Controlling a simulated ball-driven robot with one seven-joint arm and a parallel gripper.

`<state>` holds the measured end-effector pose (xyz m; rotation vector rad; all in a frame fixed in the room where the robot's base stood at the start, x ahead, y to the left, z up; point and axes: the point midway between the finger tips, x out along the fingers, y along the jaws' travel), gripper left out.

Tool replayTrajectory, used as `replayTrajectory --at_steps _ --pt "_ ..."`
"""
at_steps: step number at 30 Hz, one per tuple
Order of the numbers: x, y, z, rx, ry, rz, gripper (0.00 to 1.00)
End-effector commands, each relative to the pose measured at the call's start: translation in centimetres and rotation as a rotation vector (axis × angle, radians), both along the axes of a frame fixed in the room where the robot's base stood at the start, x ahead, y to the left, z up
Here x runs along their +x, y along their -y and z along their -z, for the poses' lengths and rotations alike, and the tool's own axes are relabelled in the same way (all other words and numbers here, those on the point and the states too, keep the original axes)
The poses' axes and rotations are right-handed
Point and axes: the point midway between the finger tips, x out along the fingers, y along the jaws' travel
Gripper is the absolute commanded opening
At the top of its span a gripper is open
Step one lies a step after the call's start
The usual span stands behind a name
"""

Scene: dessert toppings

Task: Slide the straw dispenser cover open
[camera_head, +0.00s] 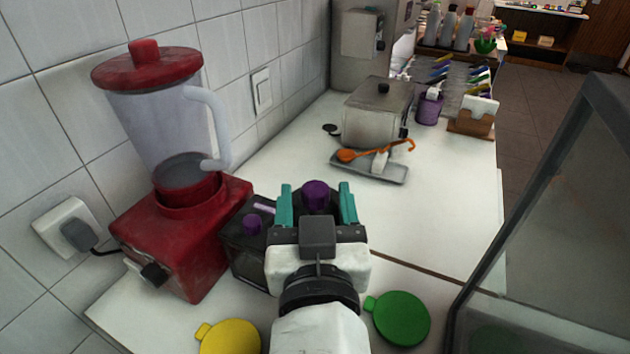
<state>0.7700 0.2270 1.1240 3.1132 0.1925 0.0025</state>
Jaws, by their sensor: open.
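A dark box (243,255) stands on the white counter, right of the red blender; I take it for the straw dispenser. A purple knob (252,225) shows on its left part, beside a pale strip (264,208). A second purple knob (315,197) shows between the teal fingers of my gripper (316,188). My gripper is open, with one finger on each side of this knob in the picture. I cannot tell whether they touch it. My gripper and wrist hide the box's right part, so how far its cover is open is not clear.
A red blender (160,240) stands close on the left by the tiled wall. A yellow lid (230,338) and a green lid (400,318) lie in front. A grey tray (395,174) and metal pot (372,115) stand behind. A glass case (560,220) bounds the right.

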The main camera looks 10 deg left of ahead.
Motion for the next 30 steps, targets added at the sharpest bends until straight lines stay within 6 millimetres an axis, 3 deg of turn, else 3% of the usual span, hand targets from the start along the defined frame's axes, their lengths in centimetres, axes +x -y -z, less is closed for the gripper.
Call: replayTrajectory --at_steps 6,17,30 --pt "2.2 -0.3 0.0 -0.001 -0.001 0.001 0.62" --pt "2.6 -0.3 0.0 -0.001 0.0 0.0 0.62" --pt "2.6 -0.3 0.0 -0.001 0.0 0.0 0.2"
